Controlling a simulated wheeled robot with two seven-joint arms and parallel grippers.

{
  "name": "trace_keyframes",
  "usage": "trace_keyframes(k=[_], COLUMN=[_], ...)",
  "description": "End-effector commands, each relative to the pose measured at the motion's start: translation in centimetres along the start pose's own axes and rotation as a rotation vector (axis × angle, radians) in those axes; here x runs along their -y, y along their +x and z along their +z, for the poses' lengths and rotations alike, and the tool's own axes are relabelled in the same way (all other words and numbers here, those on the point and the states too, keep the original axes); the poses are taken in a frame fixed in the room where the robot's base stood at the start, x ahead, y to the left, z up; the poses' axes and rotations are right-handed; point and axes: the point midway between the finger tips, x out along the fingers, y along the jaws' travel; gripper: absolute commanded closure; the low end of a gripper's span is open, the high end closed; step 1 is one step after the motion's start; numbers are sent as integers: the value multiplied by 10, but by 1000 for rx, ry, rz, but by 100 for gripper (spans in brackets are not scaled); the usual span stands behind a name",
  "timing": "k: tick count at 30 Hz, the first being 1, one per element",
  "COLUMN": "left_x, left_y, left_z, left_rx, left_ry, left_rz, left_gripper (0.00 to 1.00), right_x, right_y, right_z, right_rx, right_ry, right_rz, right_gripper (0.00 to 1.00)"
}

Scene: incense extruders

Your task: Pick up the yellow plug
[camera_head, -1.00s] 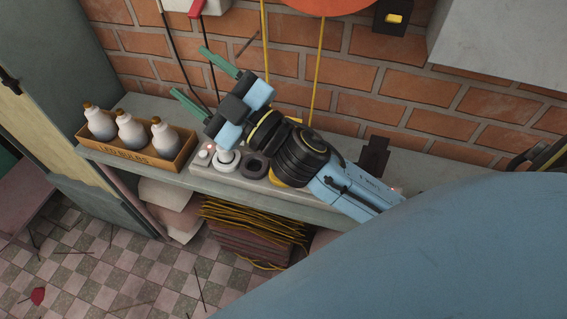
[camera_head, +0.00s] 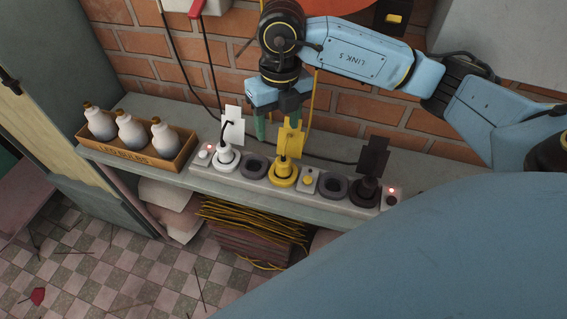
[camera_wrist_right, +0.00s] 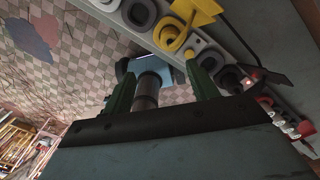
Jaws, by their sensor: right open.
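The yellow plug (camera_head: 283,172) sits upright in the power strip on the shelf, with a yellow tag (camera_head: 290,143) standing behind it. My right gripper (camera_head: 277,130) points down above and behind the strip, close to the tag, with its green fingers apart and nothing between them. In the right wrist view the yellow plug (camera_wrist_right: 170,36) lies beyond the fingertips, outside the gap of the right gripper (camera_wrist_right: 160,74). Whether a finger touches the tag cannot be told. My left gripper is not in view.
The power strip (camera_head: 310,192) also holds a white plug (camera_head: 226,157) at the left and a dark plug (camera_head: 366,188) at the right, with empty sockets between. A wooden crate (camera_head: 130,151) of bottles stands at the left. A brick wall (camera_head: 375,98) rises close behind.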

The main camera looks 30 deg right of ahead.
Motion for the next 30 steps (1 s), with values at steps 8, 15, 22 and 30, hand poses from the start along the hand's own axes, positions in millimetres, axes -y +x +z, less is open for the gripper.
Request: trace_keyframes(k=[8,15,22,30], left_x=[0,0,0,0], left_y=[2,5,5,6], left_z=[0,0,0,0], left_rx=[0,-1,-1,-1], left_ry=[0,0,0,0], left_rz=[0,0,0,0], left_gripper=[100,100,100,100], right_x=[15,16,17,20], right_y=[28,69,86,124], right_z=[1,2,2,1], right_rx=[-1,2,2,1], right_ry=[25,24,22,22], right_rz=[-59,-55,-55,-54], right_gripper=[41,41,41,41])
